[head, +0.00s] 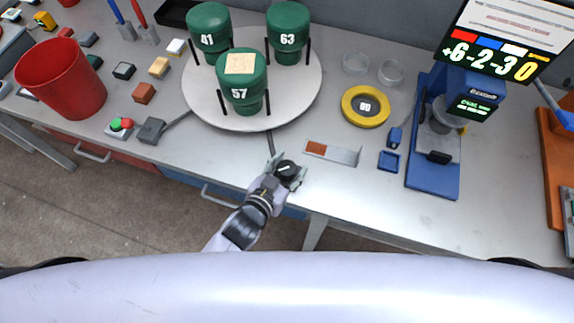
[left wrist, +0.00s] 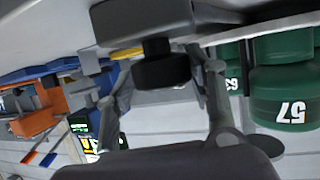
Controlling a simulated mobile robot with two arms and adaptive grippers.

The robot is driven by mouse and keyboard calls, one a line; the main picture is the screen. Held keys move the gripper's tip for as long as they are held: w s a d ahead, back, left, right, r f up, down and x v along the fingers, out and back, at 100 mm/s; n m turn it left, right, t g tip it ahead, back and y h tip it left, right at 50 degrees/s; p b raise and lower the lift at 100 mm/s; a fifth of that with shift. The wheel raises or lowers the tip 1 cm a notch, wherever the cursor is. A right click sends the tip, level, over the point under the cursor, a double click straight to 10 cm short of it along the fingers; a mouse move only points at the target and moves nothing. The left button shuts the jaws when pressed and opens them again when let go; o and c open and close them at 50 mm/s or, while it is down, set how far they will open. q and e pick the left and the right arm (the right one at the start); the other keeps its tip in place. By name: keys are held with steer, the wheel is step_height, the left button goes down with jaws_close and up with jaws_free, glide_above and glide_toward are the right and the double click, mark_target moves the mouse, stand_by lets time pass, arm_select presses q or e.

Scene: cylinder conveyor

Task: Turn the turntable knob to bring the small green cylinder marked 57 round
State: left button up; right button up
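The round white turntable (head: 205,98) carries three green cylinders between black posts. The one marked 57 (head: 243,85) stands at the front with a tan square on top; those marked 41 (head: 208,28) and 63 (head: 287,36) stand behind. The black knob (head: 287,168), with a white line on top, is at the bench's front edge. My left gripper (head: 286,172) is around it, fingers apart on either side. In the left wrist view the knob (left wrist: 161,70) sits between the fingers, with small gaps seeming to show. Cylinder 57 (left wrist: 290,105) is at right there. My right gripper is out of view.
A red bin (head: 62,80), small blocks and a red-green button box (head: 119,128) are at left. A yellow ring (head: 366,106), a metal plate with a brown patch (head: 333,153) and a blue stand with display (head: 432,180) are at right.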

arm_select(q)
steer(key=shift+o, duration=1)
steer(key=shift+a, duration=0.1)
steer(key=v, duration=1.2)
